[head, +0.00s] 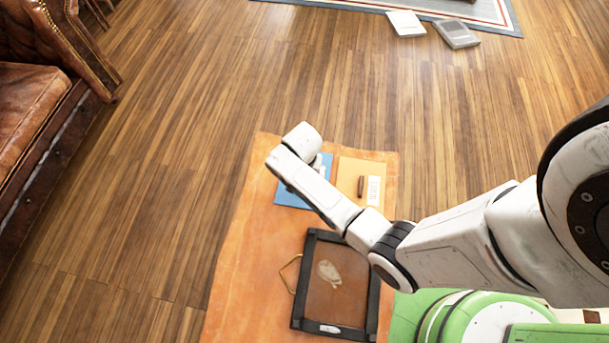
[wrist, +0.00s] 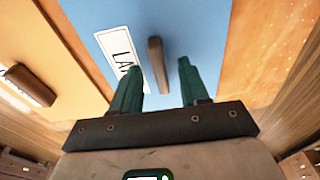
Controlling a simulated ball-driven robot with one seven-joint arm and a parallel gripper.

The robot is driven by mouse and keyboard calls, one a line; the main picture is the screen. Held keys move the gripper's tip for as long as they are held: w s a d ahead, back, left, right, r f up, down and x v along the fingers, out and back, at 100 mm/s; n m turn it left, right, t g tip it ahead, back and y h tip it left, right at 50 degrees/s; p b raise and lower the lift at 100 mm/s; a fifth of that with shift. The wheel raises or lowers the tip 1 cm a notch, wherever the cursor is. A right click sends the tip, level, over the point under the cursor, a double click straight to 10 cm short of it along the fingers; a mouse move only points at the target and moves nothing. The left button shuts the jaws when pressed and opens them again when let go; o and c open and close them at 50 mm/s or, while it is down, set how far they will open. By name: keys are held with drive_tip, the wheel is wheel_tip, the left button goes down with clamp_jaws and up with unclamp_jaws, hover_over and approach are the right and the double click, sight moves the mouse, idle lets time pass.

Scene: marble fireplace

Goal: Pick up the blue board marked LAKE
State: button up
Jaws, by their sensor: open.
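The blue board (head: 287,198) lies on an orange mat, partly hidden under my arm in the head view. In the wrist view the blue board (wrist: 205,25) fills the middle, with a white label (wrist: 120,55) partly covered by a finger; only its first letters show. A brown bar-shaped handle (wrist: 157,64) stands up from the board. My gripper (wrist: 158,68) is open, its two green fingers on either side of the handle's line. I cannot tell whether the handle is between the fingertips or just beyond them. In the head view my own wrist hides the fingers.
An orange-yellow board (head: 350,172) with a brown handle and white label lies to the right of the blue one. A black-framed tray (head: 309,285) with a brass handle lies nearer on the mat (head: 240,270). A leather sofa (head: 35,110) stands at left; wooden floor between is clear.

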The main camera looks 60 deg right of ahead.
drive_tip(key=shift+f, duration=0.2)
clamp_jaws()
idle(0.3)
